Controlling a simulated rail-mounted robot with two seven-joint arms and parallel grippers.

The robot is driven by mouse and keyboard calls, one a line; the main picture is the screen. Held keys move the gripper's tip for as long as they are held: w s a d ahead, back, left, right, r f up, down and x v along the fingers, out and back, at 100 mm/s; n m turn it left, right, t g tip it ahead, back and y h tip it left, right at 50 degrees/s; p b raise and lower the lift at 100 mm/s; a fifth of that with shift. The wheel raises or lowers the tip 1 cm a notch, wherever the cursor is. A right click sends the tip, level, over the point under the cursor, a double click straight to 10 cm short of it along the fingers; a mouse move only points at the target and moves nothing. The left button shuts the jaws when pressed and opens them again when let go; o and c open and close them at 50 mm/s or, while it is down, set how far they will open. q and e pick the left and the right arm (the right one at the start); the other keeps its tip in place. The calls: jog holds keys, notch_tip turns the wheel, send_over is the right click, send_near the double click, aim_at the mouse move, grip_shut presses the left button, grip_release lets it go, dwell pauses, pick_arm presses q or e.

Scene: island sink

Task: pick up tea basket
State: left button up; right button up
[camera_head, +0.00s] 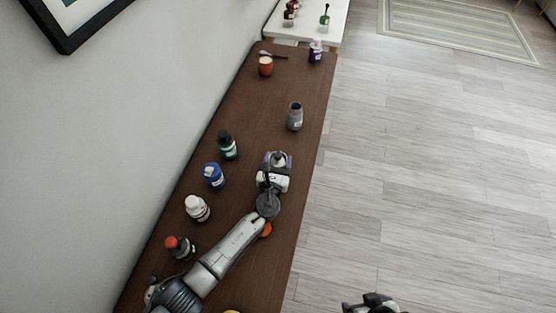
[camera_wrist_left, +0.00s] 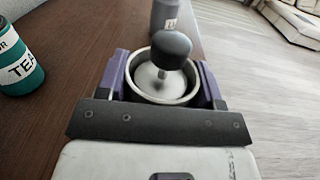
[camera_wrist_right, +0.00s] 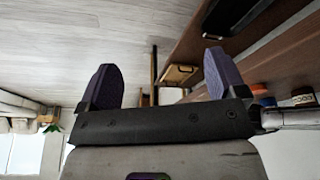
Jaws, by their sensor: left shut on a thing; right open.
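A pale round metal cup with a dark knob on a stem, which looks like the tea basket (camera_wrist_left: 171,91), sits between the purple fingers of my left gripper (camera_wrist_left: 160,78). The gripper is shut on it. In the head view my left gripper (camera_head: 276,163) is over the brown table, low near its right edge, and mostly hides the basket. I cannot tell whether the basket still touches the table. My right gripper (camera_wrist_right: 160,80) is open and empty. In the head view my right gripper (camera_head: 374,300) is at the bottom, right of the table, over the floor.
A grey bottle (camera_head: 295,117) stands just beyond my left gripper. Along the wall side stand a dark green jar (camera_head: 227,147), a blue jar (camera_head: 214,176), a white bottle (camera_head: 197,208) and a red-capped jar (camera_head: 180,247). The table's far middle is mostly clear.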

jog(key=shift+d, duration=0.1)
jog(key=c, duration=0.6)
jog(key=w+a+f+y, duration=0.1)
jog(key=w+a, duration=0.2)
jog(key=w, duration=0.3)
jog(key=w+a+f+m+y, duration=0.1)
jog(key=w+a, duration=0.2)
jog(key=w, duration=0.3)
jog(key=w+a+f+y, duration=0.1)
jog(key=w+a, duration=0.2)
jog(key=w, duration=0.3)
jog(key=shift+m+g, duration=0.3)
jog(key=shift+m, duration=0.4)
jog(key=w+a+r, duration=0.1)
jog(key=w, duration=0.3)
jog(key=w+a+r, duration=0.1)
jog(key=w+r, duration=0.1)
jog(key=w, duration=0.3)
jog(key=w+a+r, duration=0.1)
jog(key=w, duration=0.4)
jog(key=shift+w+a+r, duration=0.15)
jog(key=shift+a+r, duration=0.05)
jog(key=shift+r, duration=0.1)
jog(key=w+r, duration=0.4)
jog(key=w, duration=0.1)
notch_tip(320, 180, up, 13)
jog(key=m+g+h, duration=0.3)
send_over(278, 154)
jog(key=shift+f, duration=5.8)
